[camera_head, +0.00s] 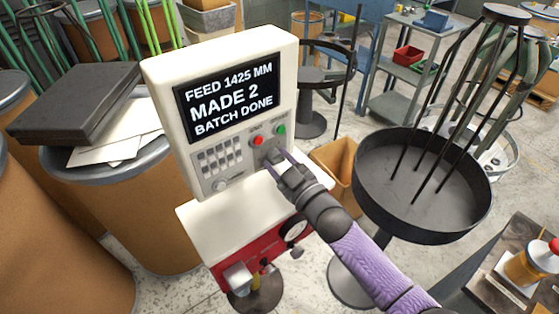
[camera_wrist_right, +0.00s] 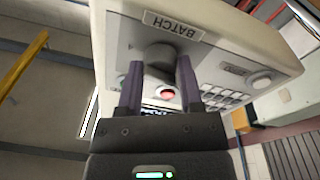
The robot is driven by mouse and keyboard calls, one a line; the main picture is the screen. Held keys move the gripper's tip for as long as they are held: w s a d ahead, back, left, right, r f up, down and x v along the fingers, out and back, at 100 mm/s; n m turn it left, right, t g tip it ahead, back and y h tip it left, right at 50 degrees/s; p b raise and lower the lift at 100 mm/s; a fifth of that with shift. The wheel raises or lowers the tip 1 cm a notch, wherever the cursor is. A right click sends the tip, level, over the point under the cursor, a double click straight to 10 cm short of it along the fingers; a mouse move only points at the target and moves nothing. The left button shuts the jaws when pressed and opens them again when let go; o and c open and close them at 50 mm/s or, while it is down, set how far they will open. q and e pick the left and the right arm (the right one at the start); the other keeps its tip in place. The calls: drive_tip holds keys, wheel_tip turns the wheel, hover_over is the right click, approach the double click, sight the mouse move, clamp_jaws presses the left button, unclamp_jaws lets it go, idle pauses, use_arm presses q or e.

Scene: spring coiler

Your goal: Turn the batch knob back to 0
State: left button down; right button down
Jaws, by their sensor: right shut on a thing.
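The spring coiler's control panel (camera_head: 222,55) is cream, with a black screen (camera_head: 230,97) reading "FEED 1425 MM, MADE 2, BATCH DONE". The dark batch knob (camera_wrist_right: 160,54) sits below the "BATCH" label (camera_wrist_right: 175,24) in the right wrist view. My right gripper (camera_wrist_right: 160,68) is shut on the knob, one purple finger on each side. In the head view my right gripper (camera_head: 276,160) reaches the panel's lower right and mostly hides the knob. The knob's pointer and scale cannot be read. My left gripper is not in view.
A red button (camera_head: 257,141) and a green button (camera_head: 281,130) sit close to the gripper. A round black tray (camera_head: 470,205) stands at the right, and fibre drums (camera_head: 150,215) at the left.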

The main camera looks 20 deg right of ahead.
drive_tip(key=shift+n, duration=0.9)
drive_tip(key=shift+c, duration=1.4)
unclamp_jaws()
drive_tip(key=shift+s, duration=0.1)
drive_tip(key=p+v, duration=0.1)
drive_tip(key=v, duration=0.8)
drive_tip(key=shift+s+d, duration=0.25)
drive_tip(key=shift+s, duration=0.05)
